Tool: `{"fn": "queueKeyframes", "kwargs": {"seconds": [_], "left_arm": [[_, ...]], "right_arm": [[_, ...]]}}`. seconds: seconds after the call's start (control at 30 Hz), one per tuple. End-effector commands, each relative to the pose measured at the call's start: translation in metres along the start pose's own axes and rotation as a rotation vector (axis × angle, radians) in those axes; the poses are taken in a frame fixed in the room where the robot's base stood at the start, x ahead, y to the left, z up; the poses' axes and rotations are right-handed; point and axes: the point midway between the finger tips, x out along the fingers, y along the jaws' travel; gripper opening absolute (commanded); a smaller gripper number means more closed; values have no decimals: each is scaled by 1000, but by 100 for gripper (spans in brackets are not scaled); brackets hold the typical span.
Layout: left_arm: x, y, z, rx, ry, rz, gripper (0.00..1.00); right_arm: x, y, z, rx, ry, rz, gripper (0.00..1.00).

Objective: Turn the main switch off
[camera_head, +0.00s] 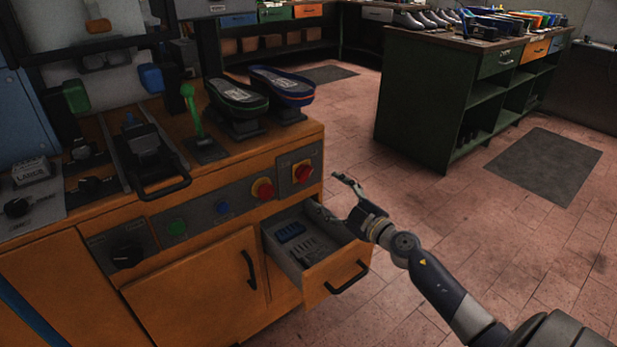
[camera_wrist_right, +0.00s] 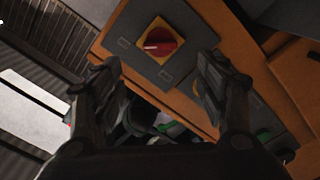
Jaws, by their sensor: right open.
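The main switch (camera_head: 302,171) is a red rotary knob on a yellow plate at the right end of the machine's grey front panel. The right wrist view shows its red knob (camera_wrist_right: 160,46) with a white mark at its left end. My right gripper (camera_head: 337,193) is open and empty, to the right of the switch and apart from it. In the right wrist view its two fingers (camera_wrist_right: 158,72) stand on either side below the knob. My left gripper is not in view.
A red button on yellow (camera_head: 263,189), a blue button (camera_head: 222,207) and a green button (camera_head: 176,228) sit left of the switch. An open drawer (camera_head: 335,272) juts out below my right gripper. Shoe soles (camera_head: 281,84) stand above the panel. Floor is free at right.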

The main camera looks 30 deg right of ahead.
Motion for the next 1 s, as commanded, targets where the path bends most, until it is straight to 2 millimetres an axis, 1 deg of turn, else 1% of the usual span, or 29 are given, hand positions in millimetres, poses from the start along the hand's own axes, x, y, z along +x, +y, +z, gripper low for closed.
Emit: {"fn": "queueKeyframes", "kwargs": {"seconds": [0.03,0.27,0.4,0.5,0.7,1.0], "left_arm": [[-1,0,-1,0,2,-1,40],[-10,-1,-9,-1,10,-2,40],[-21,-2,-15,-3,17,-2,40],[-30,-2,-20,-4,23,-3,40],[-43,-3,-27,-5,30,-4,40],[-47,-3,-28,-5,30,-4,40]], "right_arm": [[8,1,-1,-1,2,3,67],[43,1,0,-1,2,3,67],[63,0,0,0,2,2,67],[74,0,1,0,1,2,67],[88,0,0,-1,1,1,67],[92,0,0,1,0,1,67]]}}
